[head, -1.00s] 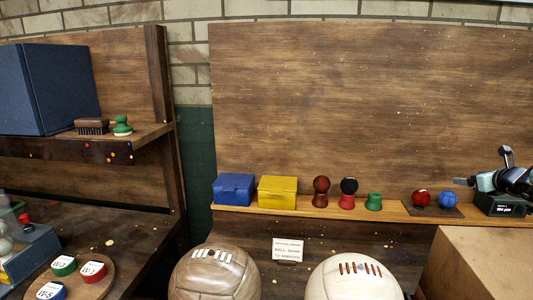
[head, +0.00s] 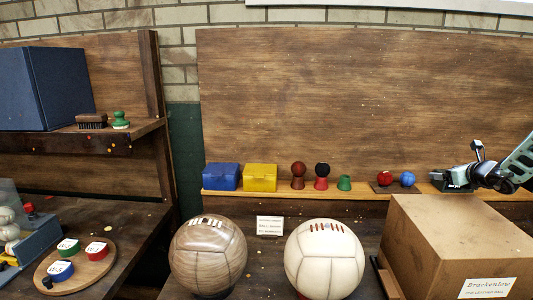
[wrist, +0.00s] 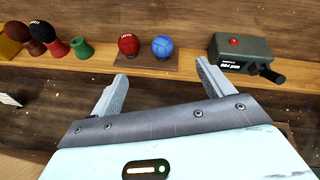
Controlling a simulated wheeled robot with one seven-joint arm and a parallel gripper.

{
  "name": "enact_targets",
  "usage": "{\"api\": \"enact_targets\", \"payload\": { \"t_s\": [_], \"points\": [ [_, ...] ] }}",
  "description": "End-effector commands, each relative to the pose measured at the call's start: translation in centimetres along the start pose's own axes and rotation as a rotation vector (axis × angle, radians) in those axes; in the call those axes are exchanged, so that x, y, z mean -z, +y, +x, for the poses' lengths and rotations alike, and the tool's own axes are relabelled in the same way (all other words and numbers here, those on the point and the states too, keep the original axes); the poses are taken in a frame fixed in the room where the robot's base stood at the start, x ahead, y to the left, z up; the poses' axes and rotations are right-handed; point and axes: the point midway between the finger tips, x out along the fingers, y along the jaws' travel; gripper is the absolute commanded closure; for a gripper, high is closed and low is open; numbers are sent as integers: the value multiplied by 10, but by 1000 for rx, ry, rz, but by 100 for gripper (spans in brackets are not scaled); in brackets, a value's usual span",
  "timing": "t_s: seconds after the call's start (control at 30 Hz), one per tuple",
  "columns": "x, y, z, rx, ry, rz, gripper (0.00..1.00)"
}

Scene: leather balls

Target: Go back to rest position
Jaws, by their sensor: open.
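My gripper (wrist: 161,70) is open in the wrist view, with its two grey fingers apart and nothing between them. Beyond the fingertips are the wooden shelf edge (wrist: 180,84) and a small dark mat with a red ball (wrist: 128,45) and a blue ball (wrist: 163,47). In the head view my pale arm comes in from the right edge above the cardboard box; its gripper end is hard to make out against a small dark device (head: 453,182). That device shows at right in the wrist view (wrist: 240,55), with a red button and a black lever.
A brown leather ball (head: 208,255) and a white leather ball (head: 324,258) sit on the bench. The cardboard box (head: 455,245) is at right. Blue (head: 221,177) and yellow (head: 260,178) boxes stand on the shelf. A round board (head: 76,270) with colored tins lies at left.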

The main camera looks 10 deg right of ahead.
Motion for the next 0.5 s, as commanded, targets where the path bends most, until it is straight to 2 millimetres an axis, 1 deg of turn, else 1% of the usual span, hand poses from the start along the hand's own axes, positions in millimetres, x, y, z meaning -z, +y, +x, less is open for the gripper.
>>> {"api": "enact_targets", "payload": {
  "t_s": [0.03,0.17,0.33,0.47,0.5],
  "points": [
    [-6,9,2,-17,-3,-15,20],
    [-12,26,4,-51,-2,-50,20],
    [-25,57,6,-112,-2,-115,20],
    [-38,91,7,-180,-3,-187,20],
    [-42,105,6,-208,-4,-216,20]
  ]
}}
